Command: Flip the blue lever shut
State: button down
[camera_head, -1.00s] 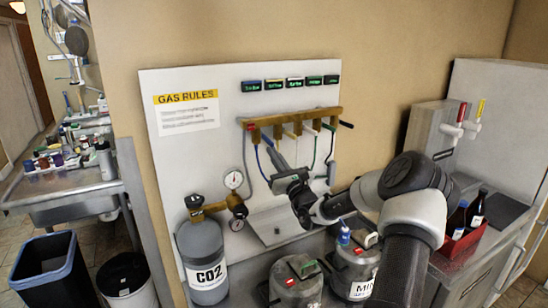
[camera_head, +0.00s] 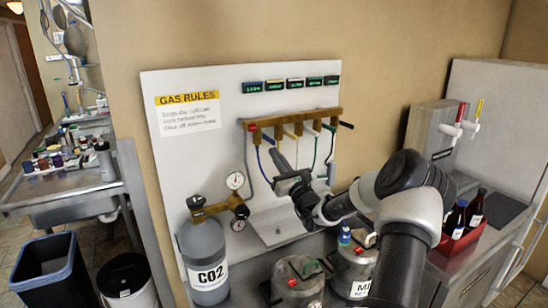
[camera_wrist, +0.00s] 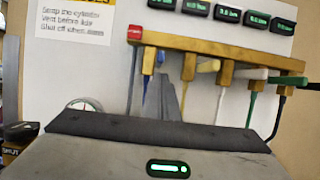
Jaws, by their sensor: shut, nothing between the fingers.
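The brass gas manifold (camera_head: 293,117) is on the white wall panel, with a row of coloured levers and hoses below it. In the wrist view the blue lever (camera_wrist: 160,57) sticks out below the brass bar, beside a yellow part. My gripper (camera_head: 271,152) is shut and empty, its tips just below the blue lever. In the wrist view the closed fingers (camera_wrist: 163,84) point up at the lever's underside. I cannot tell whether they touch it.
A gauge (camera_head: 235,180) and a CO2 cylinder (camera_head: 203,250) stand left of my arm. Two metal kegs (camera_head: 298,280) are below it. A red bottle crate (camera_head: 459,240) is at right. Other levers and hoses (camera_wrist: 226,72) hang close right of my fingers.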

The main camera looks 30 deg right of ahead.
jog(key=f+b+v, duration=0.1)
jog(key=v, duration=0.9)
jog(key=shift+f, duration=0.3)
